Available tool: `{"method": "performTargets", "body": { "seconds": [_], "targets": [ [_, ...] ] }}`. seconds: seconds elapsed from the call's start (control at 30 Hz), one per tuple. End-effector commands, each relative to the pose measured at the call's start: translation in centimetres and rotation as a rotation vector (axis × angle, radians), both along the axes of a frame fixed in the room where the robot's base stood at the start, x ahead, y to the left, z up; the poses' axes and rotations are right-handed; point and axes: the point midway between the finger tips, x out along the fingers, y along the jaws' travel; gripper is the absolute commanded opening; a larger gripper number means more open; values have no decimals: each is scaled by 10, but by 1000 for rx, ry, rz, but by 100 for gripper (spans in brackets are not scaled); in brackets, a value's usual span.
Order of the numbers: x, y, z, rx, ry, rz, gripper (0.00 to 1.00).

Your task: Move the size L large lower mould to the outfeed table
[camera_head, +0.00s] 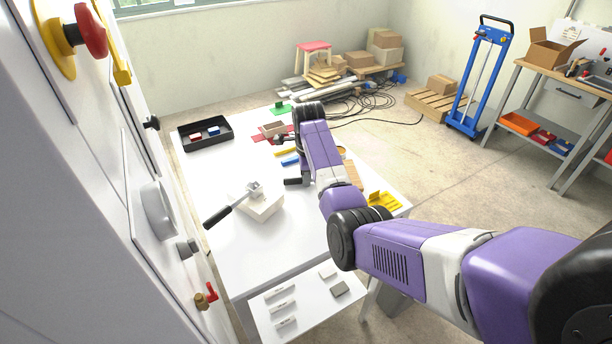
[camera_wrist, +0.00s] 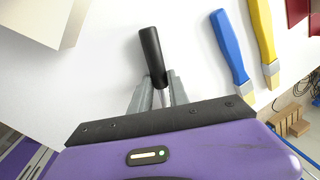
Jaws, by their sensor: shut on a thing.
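My gripper (camera_wrist: 163,98) is shut on the thin metal shaft of a black-handled tool (camera_wrist: 150,52). The black handle points away from the jaws over the white table. In the head view my arm hides most of the gripper; the dark handle (camera_head: 293,181) shows just left of it. A white block (camera_head: 262,207) with a metal piece on top and a long black lever stands on the table. I cannot tell which piece is the size L lower mould or which surface is the outfeed table.
A blue-handled tool (camera_wrist: 230,47) and a yellow-handled tool (camera_wrist: 262,38) lie right of the gripper. A black tray (camera_head: 205,134) and a red piece (camera_head: 272,131) are at the back, a yellow holder (camera_head: 380,201) at the right edge. A cabinet fills the left side.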

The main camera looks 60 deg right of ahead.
Motion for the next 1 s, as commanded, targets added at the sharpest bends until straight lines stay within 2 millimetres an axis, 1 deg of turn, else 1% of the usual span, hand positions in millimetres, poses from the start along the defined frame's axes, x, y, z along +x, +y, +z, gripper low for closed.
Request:
{"method": "performTargets", "body": {
  "seconds": [0.17,0.2,0.23,0.27,0.53,0.67,0.77,1.0],
  "targets": [
    [0,0,0,-2,-1,1,0],
    [0,0,-2,0,0,0,23],
    [0,0,-1,0,0,0,29],
    [0,0,-1,0,0,0,30],
    [0,0,-1,0,0,0,30],
    [0,1,6,-1,-1,0,30],
    [-1,3,18,-2,-2,1,30],
    [-6,10,66,-2,-4,0,30]
  ]
}}
